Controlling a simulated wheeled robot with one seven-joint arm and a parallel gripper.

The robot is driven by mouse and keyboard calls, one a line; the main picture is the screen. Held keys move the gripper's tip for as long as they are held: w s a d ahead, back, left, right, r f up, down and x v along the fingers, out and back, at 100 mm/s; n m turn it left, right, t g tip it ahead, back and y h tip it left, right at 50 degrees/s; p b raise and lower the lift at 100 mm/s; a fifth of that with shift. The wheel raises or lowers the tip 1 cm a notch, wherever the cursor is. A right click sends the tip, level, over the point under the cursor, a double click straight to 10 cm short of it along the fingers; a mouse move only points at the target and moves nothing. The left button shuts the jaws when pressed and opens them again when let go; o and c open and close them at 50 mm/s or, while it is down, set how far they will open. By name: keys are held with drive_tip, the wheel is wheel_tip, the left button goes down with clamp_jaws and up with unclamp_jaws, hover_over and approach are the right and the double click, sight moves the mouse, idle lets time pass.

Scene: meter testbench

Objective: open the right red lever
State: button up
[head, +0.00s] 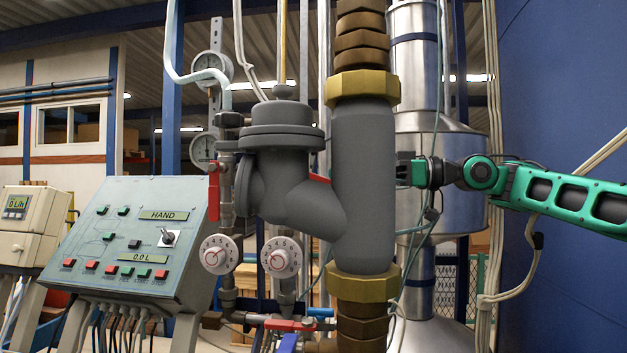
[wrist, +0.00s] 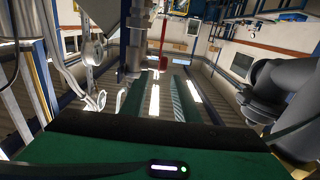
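A red lever (head: 319,178) shows in the head view as a short slanted piece, largely hidden behind the grey valve body (head: 290,180). Another red lever (head: 213,190) stands upright to its left, below the gauges. My green arm enters from the right, and its gripper end is hidden behind the thick grey pipe. In the wrist view, my gripper (wrist: 161,75) has two green fingers apart, with nothing between them. A narrow red piece (wrist: 163,32) hangs beyond the fingertips; it may be a lever, but I cannot tell which one.
The grey vertical pipe (head: 364,190) with brass nuts stands in front of my gripper. A silver tank (head: 450,150) is behind it. A control box (head: 130,235) is at left, with two numbered dials (head: 219,254) beside it. A horizontal red handle (head: 290,325) sits low.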

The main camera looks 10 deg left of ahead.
sight(313, 174)
drive_tip(key=a, duration=0.6)
drive_tip(key=shift+s+a, duration=0.2)
drive_tip(key=shift+a, duration=0.05)
clamp_jaws()
drive_tip(key=shift+a, duration=0.15)
